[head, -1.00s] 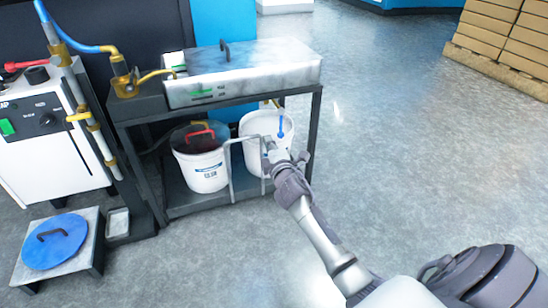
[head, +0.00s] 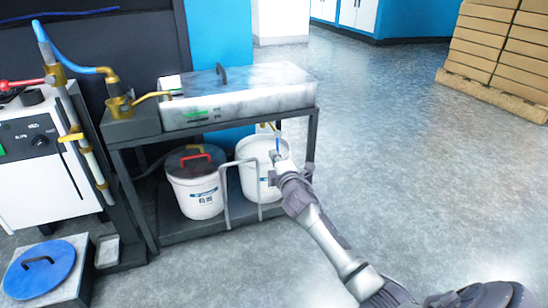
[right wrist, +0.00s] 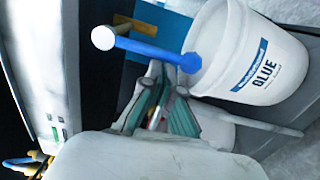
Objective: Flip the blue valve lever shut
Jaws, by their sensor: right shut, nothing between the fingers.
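The blue valve lever (head: 277,143) hangs down from a brass pipe (head: 265,125) below the steel-topped bench, in front of a white bucket. In the right wrist view the lever (right wrist: 150,49) runs as a blue bar from a round pale pivot (right wrist: 103,38) to a rounded blue end near the bucket. My right gripper (head: 278,158) is shut and empty, close to the lever's lower end. In the right wrist view its fingertips (right wrist: 165,75) lie just short of the lever; I cannot tell whether they touch. My left gripper is not in view.
The white glue bucket (right wrist: 265,55) stands behind my gripper, with a second bucket (head: 197,195) and a grey bent frame (head: 227,195) beside it. The bench (head: 240,95) is above. Open floor (head: 400,150) lies to the right.

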